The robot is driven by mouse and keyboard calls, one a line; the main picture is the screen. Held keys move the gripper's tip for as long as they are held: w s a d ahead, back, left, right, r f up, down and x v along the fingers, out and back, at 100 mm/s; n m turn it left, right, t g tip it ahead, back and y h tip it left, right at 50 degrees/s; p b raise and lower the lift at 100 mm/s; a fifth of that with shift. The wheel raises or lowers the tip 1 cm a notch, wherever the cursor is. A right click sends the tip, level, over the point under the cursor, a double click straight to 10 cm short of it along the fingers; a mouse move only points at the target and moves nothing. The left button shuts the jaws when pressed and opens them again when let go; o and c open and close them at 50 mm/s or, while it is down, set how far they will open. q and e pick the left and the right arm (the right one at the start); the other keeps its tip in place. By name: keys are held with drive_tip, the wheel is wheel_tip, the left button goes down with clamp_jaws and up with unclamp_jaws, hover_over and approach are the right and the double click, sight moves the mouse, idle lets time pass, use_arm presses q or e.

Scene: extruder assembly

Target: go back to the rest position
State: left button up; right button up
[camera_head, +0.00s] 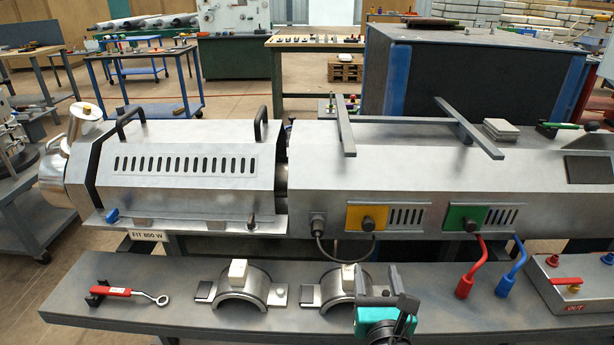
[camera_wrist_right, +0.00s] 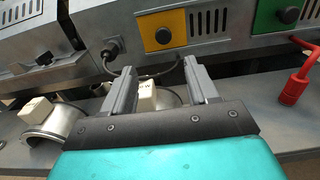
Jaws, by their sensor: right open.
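My right gripper (camera_head: 379,278) is open over the front shelf, at the right-hand half-round metal clamp (camera_head: 333,290). In the right wrist view, the two fingers (camera_wrist_right: 158,72) stand apart, and the white block of that clamp (camera_wrist_right: 147,97) shows between them. I cannot tell whether the fingers touch it. The left-hand clamp (camera_head: 240,290), also with a white block, lies on the shelf to the left; it shows in the wrist view (camera_wrist_right: 42,128) too. My left gripper is not in view.
The extruder (camera_head: 190,185) runs behind the shelf (camera_head: 130,320). A cable (camera_head: 335,258) hangs close behind the gripper. A red-handled hook tool (camera_head: 125,292) lies left.

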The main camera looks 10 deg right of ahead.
use_arm(q)
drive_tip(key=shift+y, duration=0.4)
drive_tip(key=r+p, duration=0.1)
drive_tip(key=p, duration=0.1)
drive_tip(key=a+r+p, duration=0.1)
drive_tip(key=p, duration=0.1)
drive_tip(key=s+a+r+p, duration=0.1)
drive_tip(key=p, duration=0.1)
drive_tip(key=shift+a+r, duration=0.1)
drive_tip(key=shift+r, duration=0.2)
use_arm(e)
drive_tip(key=s+a+f+m+g+y, duration=0.2)
drive_tip(key=s+m, duration=0.5)
drive_tip(key=m, duration=0.8)
drive_tip(key=s+a+f+m+g+y, duration=0.2)
drive_tip(key=s+f+m+g+y, duration=0.2)
drive_tip(key=m, duration=1.1)
drive_tip(key=s+f, duration=0.1)
drive_tip(key=s, duration=0.2)
drive_tip(key=shift+s+m+g, duration=0.3)
drive_tip(key=shift+g, duration=0.1)
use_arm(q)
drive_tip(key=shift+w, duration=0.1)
use_arm(e)
drive_tip(key=shift+c, duration=0.2)
